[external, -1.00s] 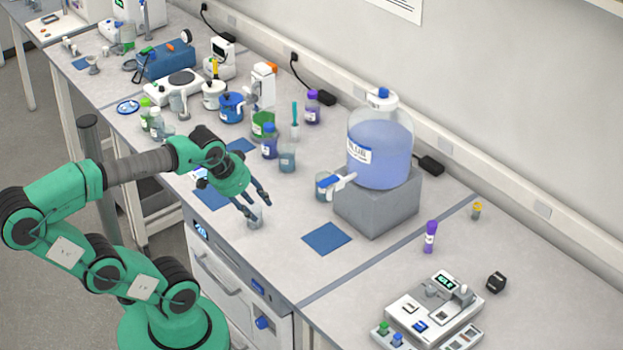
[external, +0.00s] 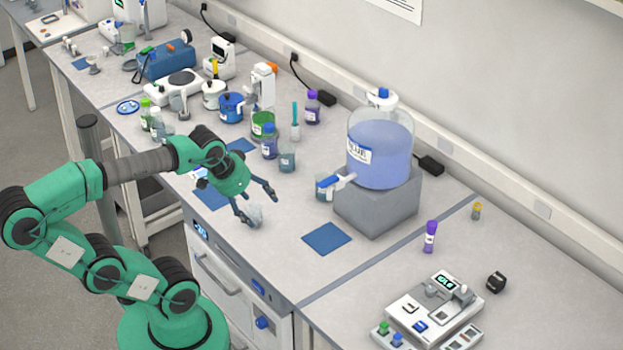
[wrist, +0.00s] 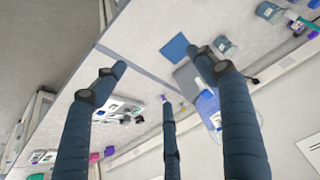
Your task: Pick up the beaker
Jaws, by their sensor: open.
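My gripper (external: 259,206) is open, its fingers spread, low over the front of the bench. A labelled beaker (external: 323,188) stands under the tap of the large blue carboy (external: 380,160). Another beaker with dark liquid (external: 287,161) stands farther back.
The carboy rests on a grey block (external: 375,207). A blue mat (external: 327,239) lies right of my gripper, with bare bench between. Bottles, including a blue-capped one (external: 269,143), crowd the bench behind. The bench's front edge is close below the gripper.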

